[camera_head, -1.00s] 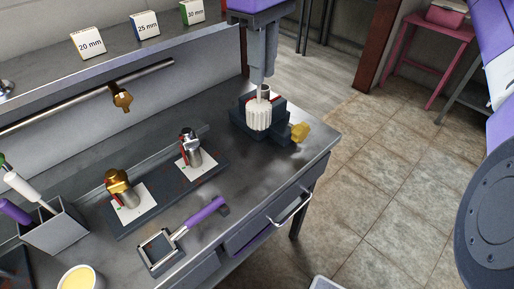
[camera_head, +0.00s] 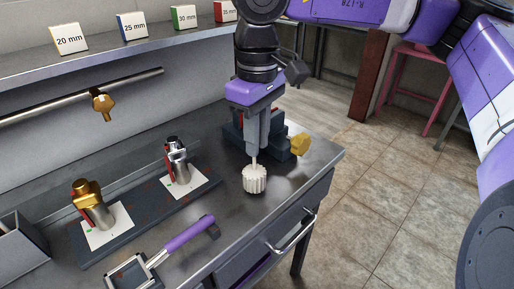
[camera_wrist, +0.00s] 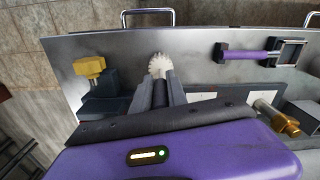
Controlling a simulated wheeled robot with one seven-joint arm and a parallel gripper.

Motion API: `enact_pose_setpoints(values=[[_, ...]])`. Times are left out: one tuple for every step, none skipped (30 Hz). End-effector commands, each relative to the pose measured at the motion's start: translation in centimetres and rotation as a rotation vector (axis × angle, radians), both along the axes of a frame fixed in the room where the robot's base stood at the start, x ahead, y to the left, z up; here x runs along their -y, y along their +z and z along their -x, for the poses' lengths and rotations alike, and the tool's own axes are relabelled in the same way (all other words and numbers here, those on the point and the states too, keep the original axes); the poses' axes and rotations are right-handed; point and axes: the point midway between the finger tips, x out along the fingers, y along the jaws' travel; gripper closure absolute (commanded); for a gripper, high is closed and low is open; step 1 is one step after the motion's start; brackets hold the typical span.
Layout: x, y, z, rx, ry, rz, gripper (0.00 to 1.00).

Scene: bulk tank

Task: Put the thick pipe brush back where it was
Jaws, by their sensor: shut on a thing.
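My gripper (camera_head: 256,150) points down over the bench, shut on the thick pipe brush (camera_head: 254,181). The brush has a wide, ribbed white head and hangs upright below the fingers, its head lowest. I cannot tell whether the head touches the bench top. In the wrist view the white head (camera_wrist: 160,65) shows just beyond my gripper (camera_wrist: 161,90), over bare metal. The grey holder box (camera_head: 22,250) stands at the lower left edge of the head view, partly cut off.
A dark vise (camera_head: 277,140) with a yellow knob (camera_head: 299,145) stands behind my gripper. A dark mat (camera_head: 142,215) holds a gold fitting (camera_head: 92,203) and a silver fitting (camera_head: 177,160) on white cards. A purple-handled tool (camera_head: 183,238) lies in front. Size boxes (camera_head: 132,27) line the shelf.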

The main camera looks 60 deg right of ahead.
Motion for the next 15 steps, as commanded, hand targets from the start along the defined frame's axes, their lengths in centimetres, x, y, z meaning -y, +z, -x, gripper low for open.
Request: enact_pose_setpoints(values=[[0.01, -0.6, 0.0, 0.001, 0.0, 0.0, 1.0], [0.01, -0.59, -0.01, 0.001, 0.0, 0.001, 1.0], [0.01, -0.5, -0.02, 0.001, 0.0, 0.001, 1.0], [0.01, -0.42, -0.02, 0.002, 0.0, 0.001, 1.0], [0.01, -0.39, -0.02, 0.002, 0.0, 0.001, 1.0], [0.01, -0.39, -0.02, 0.001, 0.0, 0.001, 1.0], [0.01, -0.38, -0.02, 0.001, 0.0, 0.001, 1.0], [0.01, -0.39, -0.02, 0.001, 0.0, 0.001, 1.0], [0.01, -0.47, -0.02, 0.001, 0.0, 0.001, 1.0], [0.01, -0.57, -0.02, 0.001, 0.0, 0.001, 1.0], [0.01, -0.69, -0.02, 0.001, 0.0, 0.001, 1.0], [0.01, -0.82, -0.02, 0.001, 0.0, 0.001, 1.0], [0.01, -0.9, -0.02, 0.001, 0.0, 0.001, 1.0], [0.01, -0.78, -0.02, 0.001, 0.0, 0.001, 0.78], [0.01, -0.73, -0.02, 0.001, 0.0, 0.001, 0.7]])
